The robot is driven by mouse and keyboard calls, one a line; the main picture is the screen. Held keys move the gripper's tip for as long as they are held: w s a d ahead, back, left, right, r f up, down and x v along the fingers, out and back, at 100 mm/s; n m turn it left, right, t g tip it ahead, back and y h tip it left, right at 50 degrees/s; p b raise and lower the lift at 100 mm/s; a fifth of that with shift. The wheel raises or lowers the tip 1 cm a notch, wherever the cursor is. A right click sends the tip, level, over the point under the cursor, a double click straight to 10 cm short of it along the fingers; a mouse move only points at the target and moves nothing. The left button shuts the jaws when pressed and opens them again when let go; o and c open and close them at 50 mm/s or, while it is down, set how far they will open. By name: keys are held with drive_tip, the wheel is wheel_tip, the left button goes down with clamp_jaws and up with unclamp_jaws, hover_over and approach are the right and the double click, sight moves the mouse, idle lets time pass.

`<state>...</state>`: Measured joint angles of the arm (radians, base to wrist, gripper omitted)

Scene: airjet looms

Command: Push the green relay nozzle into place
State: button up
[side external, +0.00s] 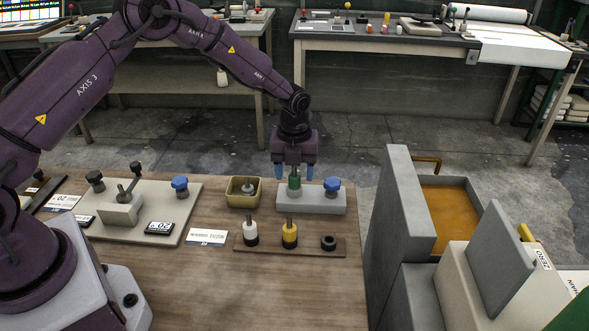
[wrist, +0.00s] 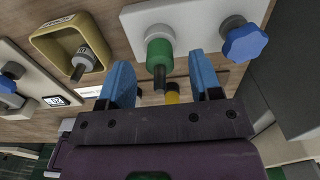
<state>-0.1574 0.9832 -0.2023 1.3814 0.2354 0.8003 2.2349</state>
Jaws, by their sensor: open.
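The green relay nozzle (side external: 294,182) stands upright on a light grey block (side external: 318,208), with its dark tip pointing up. My gripper (side external: 294,172) is above it, pointing down, with its blue fingers apart on either side of the nozzle's upper part in the side view. In the wrist view the green nozzle (wrist: 159,52) lies between and beyond the fingertips of my open gripper (wrist: 160,72), and no contact shows. The nozzle's lower end meets a grey collar on the block. How deep it sits cannot be told.
A blue knob (side external: 332,184) is on the same block, close to the right finger. A yellow bin (side external: 243,200) with a grey nozzle is to the left. A wooden rack (side external: 270,248) holds white and yellow nozzles in front. A grey wall (side external: 400,200) rises to the right.

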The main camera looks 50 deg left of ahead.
drive_tip(key=shift+r, duration=0.15)
wheel_tip(320, 180, up, 13)
drive_tip(key=s+r+n+t, duration=0.2)
drive_tip(key=s+r+n, duration=0.2)
drive_tip(key=s+n, duration=0.5)
drive_tip(key=s+d+r+n+t, duration=0.1)
drive_tip(key=s+r+n, duration=0.4)
drive_tip(key=s+n, duration=0.4)
drive_tip(key=s+r+n+t, duration=0.2)
drive_tip(key=s+r+n, duration=0.3)
drive_tip(key=s+n, duration=0.4)
drive_tip(key=s, duration=0.3)
drive_tip(key=shift+d+r+t, duration=0.2)
drive_tip(key=shift+r+t, duration=0.05)
drive_tip(key=shift+t, duration=0.05)
idle(0.3)
